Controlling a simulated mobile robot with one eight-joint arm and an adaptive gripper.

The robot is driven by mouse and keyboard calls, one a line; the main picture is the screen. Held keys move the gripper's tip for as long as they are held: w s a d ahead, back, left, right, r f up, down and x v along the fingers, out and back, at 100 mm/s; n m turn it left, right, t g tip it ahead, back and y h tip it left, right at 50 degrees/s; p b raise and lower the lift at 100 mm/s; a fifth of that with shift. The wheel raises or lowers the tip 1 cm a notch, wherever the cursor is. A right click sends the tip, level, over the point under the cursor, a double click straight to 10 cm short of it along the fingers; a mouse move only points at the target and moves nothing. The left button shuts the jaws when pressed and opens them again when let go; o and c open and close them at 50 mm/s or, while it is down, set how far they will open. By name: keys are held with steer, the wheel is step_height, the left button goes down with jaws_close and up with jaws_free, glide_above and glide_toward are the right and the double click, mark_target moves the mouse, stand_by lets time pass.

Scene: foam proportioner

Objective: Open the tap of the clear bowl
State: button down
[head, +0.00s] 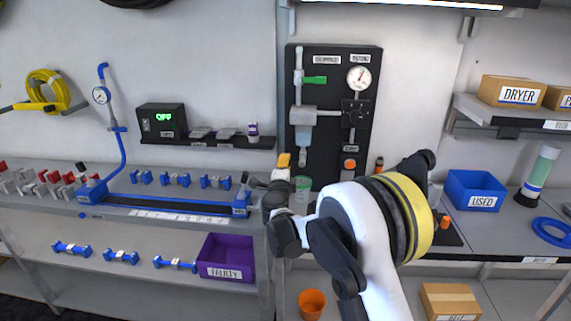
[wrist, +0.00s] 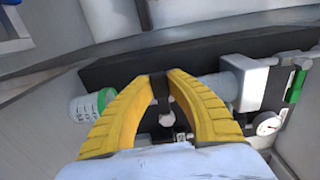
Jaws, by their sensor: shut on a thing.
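The clear bowl (head: 302,138) hangs under a grey block on the black wall panel. In the wrist view the bowl (wrist: 216,88) lies sideways, right of the fingertips and partly behind the right yellow finger. My gripper (head: 285,160) is at the bowl's lower end, in front of the panel. In the wrist view my gripper (wrist: 160,78) has its yellow fingertips close together on a small dark piece, the tap (wrist: 158,88), at the bowl's lower end. Most of the tap is hidden by the fingers, so its turn angle cannot be told.
A green-rimmed clear cup (head: 302,186) stands below the bowl. The panel also has a green lever (head: 314,80), a gauge (head: 359,78) and a dark knob block (head: 355,112). A purple bin (head: 226,258) and a blue bin (head: 474,190) stand to the sides.

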mark_target(304, 144)
steer(key=shift+r, duration=0.1)
steer(key=m, duration=0.1)
steer(key=r+m+p, duration=0.1)
steer(key=m, duration=0.1)
steer(key=r+m, duration=0.1)
steer(key=m, duration=0.1)
steer(key=shift+d+r, duration=0.2)
steer(key=shift+d, duration=0.1)
steer(key=m, duration=0.1)
steer(key=d+r+m+p, duration=0.1)
steer(key=m, duration=0.1)
steer(key=r+m, duration=0.1)
steer(key=m, duration=0.1)
steer(key=shift+d, duration=0.3)
steer(key=m, duration=0.1)
steer(key=d+m, duration=0.1)
steer(key=m, duration=0.2)
steer(key=shift+d+r+p, duration=0.25)
steer(key=shift+r+p, duration=0.05)
steer(key=shift+r, duration=0.05)
steer(key=shift+d+r+m, duration=0.1)
steer(key=shift+d+m, duration=0.35)
steer(key=shift+m, duration=0.55)
steer(key=shift+d+r+m, duration=0.1)
steer(key=shift+d+m, duration=0.35)
steer(key=shift+m, duration=0.55)
steer(key=c, duration=1.3)
jaws_free()
steer(key=shift+d+f, duration=0.1)
